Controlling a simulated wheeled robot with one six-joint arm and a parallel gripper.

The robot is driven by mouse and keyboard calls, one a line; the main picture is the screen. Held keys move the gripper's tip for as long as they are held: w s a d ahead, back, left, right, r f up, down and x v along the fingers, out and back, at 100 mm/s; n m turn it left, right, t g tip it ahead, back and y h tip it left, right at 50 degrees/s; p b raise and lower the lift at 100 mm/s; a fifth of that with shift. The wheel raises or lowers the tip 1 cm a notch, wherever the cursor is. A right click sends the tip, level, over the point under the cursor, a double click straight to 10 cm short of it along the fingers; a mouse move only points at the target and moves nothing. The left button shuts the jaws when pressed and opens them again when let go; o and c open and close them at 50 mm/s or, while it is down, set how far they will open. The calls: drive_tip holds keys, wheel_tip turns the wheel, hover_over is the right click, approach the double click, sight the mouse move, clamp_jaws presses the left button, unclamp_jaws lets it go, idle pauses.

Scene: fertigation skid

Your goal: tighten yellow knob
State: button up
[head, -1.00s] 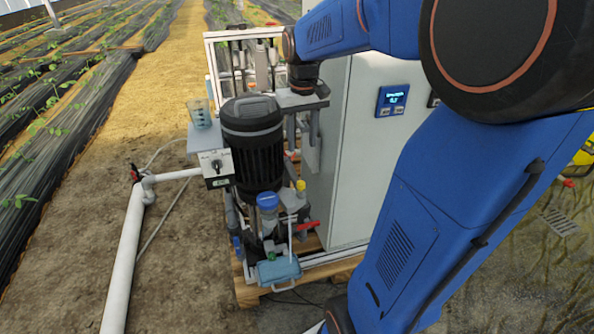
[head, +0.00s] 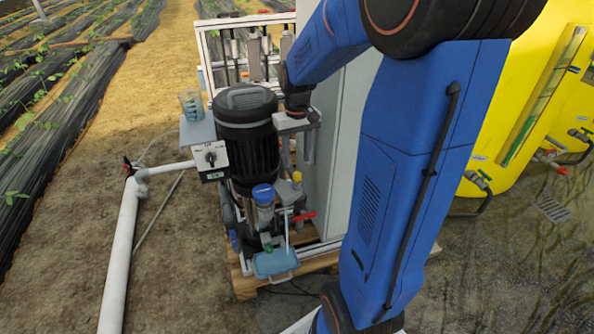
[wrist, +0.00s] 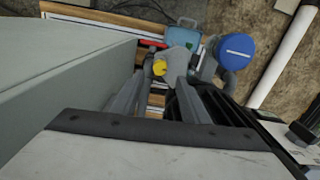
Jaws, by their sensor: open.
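The yellow knob (head: 297,177) sits on a grey fitting beside the blue-capped filter (head: 263,194), low in front of the cabinet. It also shows in the wrist view (wrist: 159,68), just beyond my fingertips. My gripper (head: 303,147) points down above the knob, between the black motor and the cabinet. In the wrist view its two grey fingers (wrist: 160,100) stand apart with a gap between them, and nothing is held. The knob appears ahead of that gap, apart from the fingers.
A black motor (head: 248,140) stands close to the left of my gripper. The grey cabinet (head: 335,150) stands close to the right. A red lever (head: 304,216) and a light-blue box (head: 275,263) lie below the knob. A yellow tank (head: 530,110) stands far right.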

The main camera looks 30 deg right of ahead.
sight(297, 174)
drive_tip(key=shift+f, duration=3.15)
drive_tip(key=shift+c, duration=0.6)
clamp_jaws()
